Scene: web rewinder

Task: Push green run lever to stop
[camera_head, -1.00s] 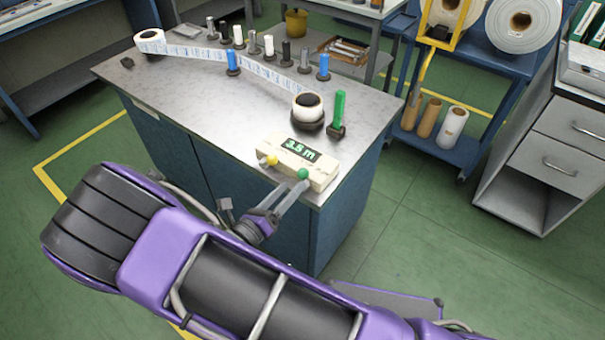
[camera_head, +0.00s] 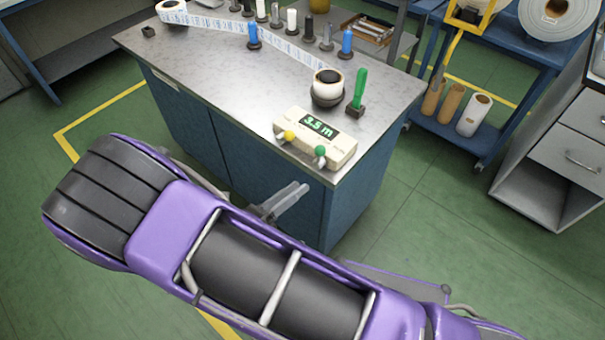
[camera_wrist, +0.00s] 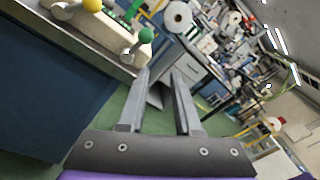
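The green-knobbed lever (camera_head: 320,151) sits at the front right of a cream counter box (camera_head: 343,148) whose display reads 3.5 m. A yellow-knobbed lever (camera_head: 289,135) is to its left. In the wrist view, the green knob (camera_wrist: 146,35) is beyond and slightly left of my fingertips, with the yellow knob (camera_wrist: 92,5) at the upper left edge. My gripper (camera_wrist: 161,72) is open and empty, a gap showing between its fingers. In the head view my gripper (camera_head: 303,187) is below the levers, in front of the bench and apart from them.
The bench top (camera_head: 235,75) carries a paper web running to a roll (camera_head: 328,83) at the right. A green upright handle (camera_head: 360,89) on a dark base stands behind the box. Several spindles line the back. The blue bench front (camera_head: 290,170) is close to my gripper.

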